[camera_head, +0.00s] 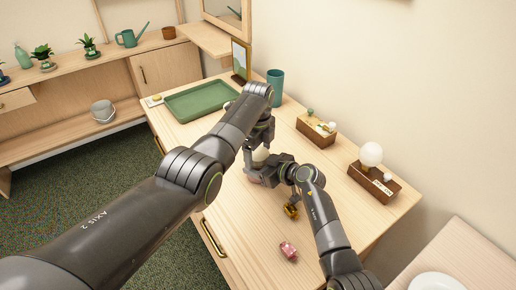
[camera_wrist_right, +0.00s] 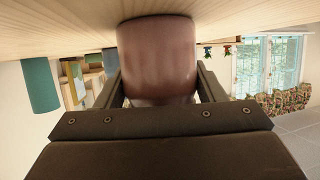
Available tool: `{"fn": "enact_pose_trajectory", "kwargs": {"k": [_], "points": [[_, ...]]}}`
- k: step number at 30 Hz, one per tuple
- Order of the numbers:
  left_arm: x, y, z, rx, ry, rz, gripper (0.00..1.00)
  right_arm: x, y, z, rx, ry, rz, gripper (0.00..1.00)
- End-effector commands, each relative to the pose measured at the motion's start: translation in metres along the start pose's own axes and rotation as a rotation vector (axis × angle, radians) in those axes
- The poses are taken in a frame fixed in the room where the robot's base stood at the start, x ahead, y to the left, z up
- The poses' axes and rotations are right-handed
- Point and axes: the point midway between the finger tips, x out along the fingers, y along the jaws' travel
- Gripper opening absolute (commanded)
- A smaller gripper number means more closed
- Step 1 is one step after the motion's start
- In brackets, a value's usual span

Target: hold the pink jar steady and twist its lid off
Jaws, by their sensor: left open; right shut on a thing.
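The pink jar (camera_wrist_right: 158,60) fills the middle of the right wrist view, its base against the wooden desk. In the head view only slivers of it show, its pink lower side (camera_head: 254,179) and a pale top (camera_head: 260,155). My right gripper (camera_head: 262,172) is shut on the jar's body, one finger on each side in the wrist view (camera_wrist_right: 160,88). My left gripper (camera_head: 260,144) is open and points down over the jar's top. Whether its fingers touch the lid is hidden by the arms.
A green tray (camera_head: 203,100) and a teal cup (camera_head: 275,82) stand at the back of the desk. Wooden boxes (camera_head: 317,130) (camera_head: 375,184) line the wall side. The desk's front right is mostly clear.

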Motion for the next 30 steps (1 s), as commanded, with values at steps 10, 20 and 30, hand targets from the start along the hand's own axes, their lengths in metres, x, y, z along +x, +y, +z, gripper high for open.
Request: {"fn": "enact_pose_trajectory", "kwargs": {"k": [10, 20, 30], "points": [[-0.0002, 0.0001, -0.0002, 0.000, 0.000, 0.001, 0.41, 0.0000, 0.0000, 0.0005, 0.001, -0.001, 0.000, 0.00], [-0.0004, 0.0001, -0.0003, -0.182, 0.000, 0.001, 0.33, 0.0000, 0.0000, 0.0005, 0.001, -0.001, 0.000, 0.00], [-0.0006, 0.0001, -0.0006, -0.557, 0.000, 0.001, 0.33, 0.0000, 0.0001, 0.0006, 0.001, -0.001, 0.000, 0.00]]}}
